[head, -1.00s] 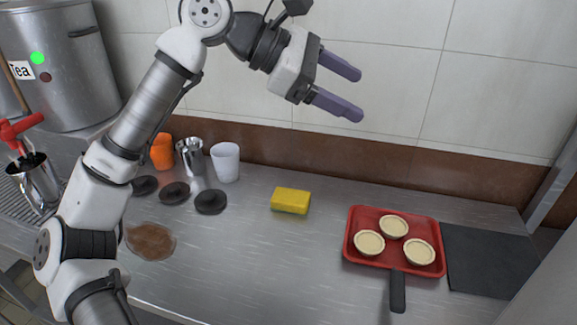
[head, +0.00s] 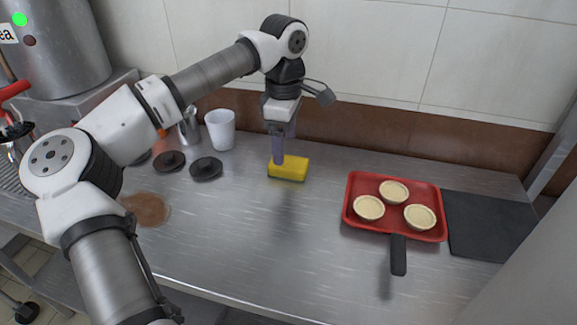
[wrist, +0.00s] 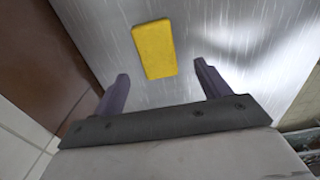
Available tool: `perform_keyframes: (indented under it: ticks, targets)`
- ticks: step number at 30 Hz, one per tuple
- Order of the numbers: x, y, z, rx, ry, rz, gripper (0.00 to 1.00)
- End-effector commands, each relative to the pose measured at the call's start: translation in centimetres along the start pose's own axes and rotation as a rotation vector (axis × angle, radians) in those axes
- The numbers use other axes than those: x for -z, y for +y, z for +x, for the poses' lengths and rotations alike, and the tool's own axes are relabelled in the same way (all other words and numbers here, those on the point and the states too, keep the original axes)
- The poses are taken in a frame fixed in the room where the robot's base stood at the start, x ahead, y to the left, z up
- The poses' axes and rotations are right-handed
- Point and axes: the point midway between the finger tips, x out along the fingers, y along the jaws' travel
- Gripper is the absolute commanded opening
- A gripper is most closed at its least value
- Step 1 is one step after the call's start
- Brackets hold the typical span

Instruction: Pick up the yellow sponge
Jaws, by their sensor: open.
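The yellow sponge (head: 291,168) lies flat on the steel counter, in the middle of the head view. In the wrist view the sponge (wrist: 154,48) lies beyond the fingertips, between their lines. My gripper (head: 278,160) points down at the sponge's left part, and in the head view a purple finger overlaps its left end. In the wrist view my gripper (wrist: 163,80) is open, its two fingers wide apart with nothing between them. The gap between the fingertips and the sponge cannot be measured from these views.
A red tray (head: 352,215) with three tart shells and a black handle stands to the right, beside a dark mat (head: 490,228). A white cup (head: 220,130), a metal cup (head: 189,128) and black lids (head: 206,168) stand left. A brown wall strip (head: 400,155) runs behind. The front counter is clear.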

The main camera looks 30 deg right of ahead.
Motion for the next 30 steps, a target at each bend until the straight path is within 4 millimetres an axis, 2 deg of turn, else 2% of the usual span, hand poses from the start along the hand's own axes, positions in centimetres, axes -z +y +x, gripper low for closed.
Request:
perform_keyframes:
  ticks: [8, 16, 23, 30]
  targets:
    - [-0.3, 0.1, 1.7, 0.0, -0.002, 0.002, 0.75]
    - [-0.8, 0.3, 5.5, 0.001, -0.002, 0.001, 0.75]
    - [-0.8, 0.3, 5.8, -0.001, -0.003, 0.0, 0.75]
    - [-0.8, 0.3, 5.8, -0.001, -0.002, 0.0, 0.45]
